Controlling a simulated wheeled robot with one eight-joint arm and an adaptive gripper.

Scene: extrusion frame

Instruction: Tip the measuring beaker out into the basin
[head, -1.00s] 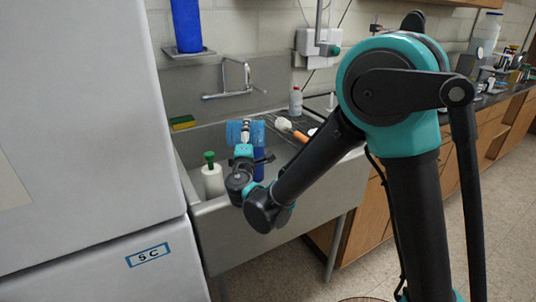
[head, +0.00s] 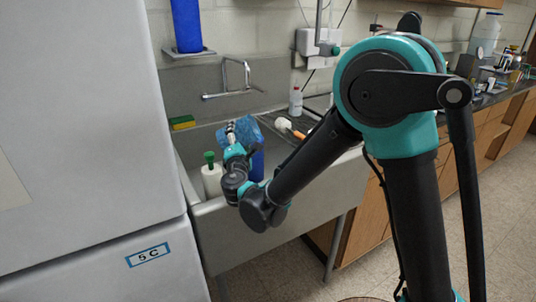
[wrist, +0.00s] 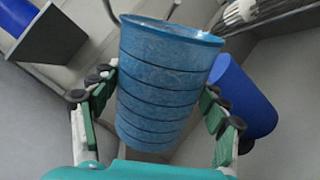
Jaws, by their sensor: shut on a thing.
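The measuring beaker (head: 245,130) is blue with dark rings. In the head view it is held over the basin (head: 225,240), a grey sink, and leans to the right. The wrist view shows the beaker (wrist: 165,85) with its wide rim towards the top of the picture; its inside is hidden. My gripper (head: 236,135) is shut around the beaker's sides, with fingers on both sides in the wrist view (wrist: 158,95). Whether anything is pouring out cannot be told.
A white bottle with a green cap (head: 211,180) and a blue cylinder (head: 257,165) stand in the basin near my gripper. A sponge (head: 182,122) lies on the left rim. The tap (head: 232,92) is behind. A brush (head: 286,126) lies on the right drainer.

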